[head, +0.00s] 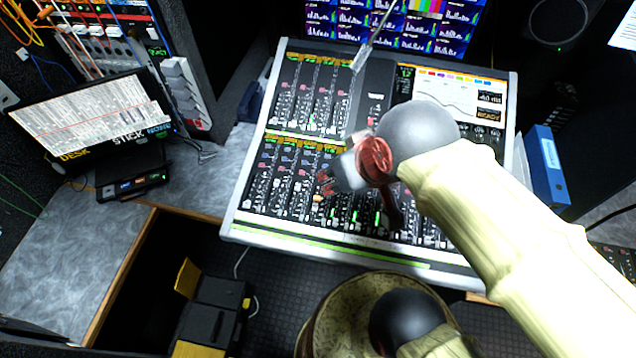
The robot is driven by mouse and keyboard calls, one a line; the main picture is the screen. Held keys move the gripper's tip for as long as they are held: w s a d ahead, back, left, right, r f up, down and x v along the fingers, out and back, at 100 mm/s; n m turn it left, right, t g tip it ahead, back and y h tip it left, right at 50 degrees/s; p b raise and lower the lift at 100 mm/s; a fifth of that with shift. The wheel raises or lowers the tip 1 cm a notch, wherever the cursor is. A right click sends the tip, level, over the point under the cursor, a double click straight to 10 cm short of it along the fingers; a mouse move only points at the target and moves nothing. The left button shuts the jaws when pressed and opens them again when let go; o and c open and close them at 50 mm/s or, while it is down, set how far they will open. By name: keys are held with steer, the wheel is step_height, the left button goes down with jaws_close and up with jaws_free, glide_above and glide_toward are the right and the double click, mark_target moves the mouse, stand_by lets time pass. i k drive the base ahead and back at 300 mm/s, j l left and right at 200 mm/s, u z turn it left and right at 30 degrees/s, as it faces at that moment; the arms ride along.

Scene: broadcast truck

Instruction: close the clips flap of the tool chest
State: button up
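The tool chest (212,318) is black and yellow and sits low at the lower left, in the dark gap beside the desk. A yellow flap (187,278) stands up at its far left edge and looks open. No label is readable, so I cannot tell whether this is the clips flap. The bottom of the chest is cut off by the picture edge. My gripper (338,170), grey and red, is above the mixing console, up and to the right of the chest and well apart from it. Its fingers are small and partly hidden, so their opening is unclear.
The mixing console (330,246) fills the middle under my arm. A wooden desk edge (122,272) borders the gap on the left. A round stool-like seat (345,310) is at the bottom centre, right of the chest. A laptop-like screen (90,115) stands on the left desk.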

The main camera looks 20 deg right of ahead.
mark_target(188, 276)
steer(key=u, duration=1.5)
steer(key=i+j, duration=0.15)
steer(key=j, duration=0.2)
steer(key=i+j, duration=0.2)
steer(key=j, duration=0.15)
steer(key=i+j, duration=0.15)
steer(key=j, duration=0.2)
steer(key=i+j, duration=0.15)
steer(key=j, duration=0.2)
